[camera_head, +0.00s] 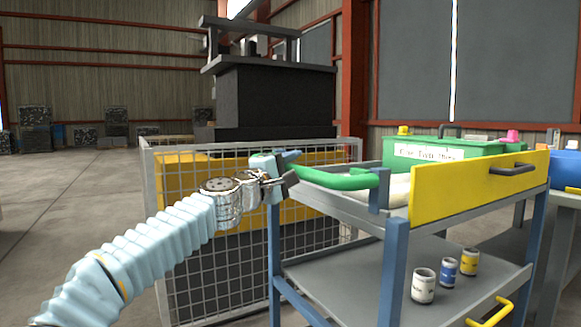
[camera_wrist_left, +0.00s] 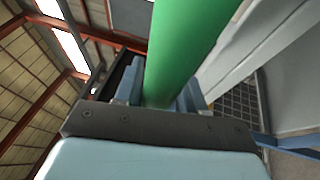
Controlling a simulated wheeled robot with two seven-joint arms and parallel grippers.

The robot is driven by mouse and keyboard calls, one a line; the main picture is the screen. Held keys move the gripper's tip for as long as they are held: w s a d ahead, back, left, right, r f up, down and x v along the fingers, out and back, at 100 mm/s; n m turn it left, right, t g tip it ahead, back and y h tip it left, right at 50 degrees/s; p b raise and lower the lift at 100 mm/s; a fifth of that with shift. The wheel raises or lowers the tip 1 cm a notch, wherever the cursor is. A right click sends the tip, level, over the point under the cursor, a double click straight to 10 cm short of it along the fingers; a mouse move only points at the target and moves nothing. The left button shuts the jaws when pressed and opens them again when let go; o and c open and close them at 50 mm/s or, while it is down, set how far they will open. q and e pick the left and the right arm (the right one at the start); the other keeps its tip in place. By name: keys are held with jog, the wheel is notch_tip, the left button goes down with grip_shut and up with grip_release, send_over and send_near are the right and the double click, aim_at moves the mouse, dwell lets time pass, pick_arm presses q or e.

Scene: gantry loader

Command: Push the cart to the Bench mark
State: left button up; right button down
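The cart has blue posts, a grey lower shelf (camera_head: 340,278) and a yellow side panel (camera_head: 480,185), and stands at the right of the head view. Its green push handle (camera_head: 335,179) sticks out to the left; the handle also fills the middle of the left wrist view (camera_wrist_left: 180,50). My left gripper (camera_head: 284,175) is at the left end of the handle. In the left wrist view its fingers (camera_wrist_left: 160,92) lie on both sides of the green bar, close against it. My right gripper is not in view. I cannot make out a Bench mark on the floor.
A wire mesh fence (camera_head: 240,255) around a dark machine (camera_head: 272,100) stands just behind my left gripper. Several cans (camera_head: 448,272) stand on the cart's lower shelf. A labelled green bin (camera_head: 440,150) is behind the cart. Open floor (camera_head: 75,195) lies at the left.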

pick_arm(q)
jog(key=shift+o, duration=1)
jog(key=shift+a, duration=0.1)
jog(key=shift+s+a+f, duration=0.1)
jog(key=shift+s, duration=0.05)
jog(key=b+v, duration=0.6)
jog(key=v, duration=0.7)
jog(key=shift+a+f, duration=0.1)
jog(key=shift+f, duration=0.05)
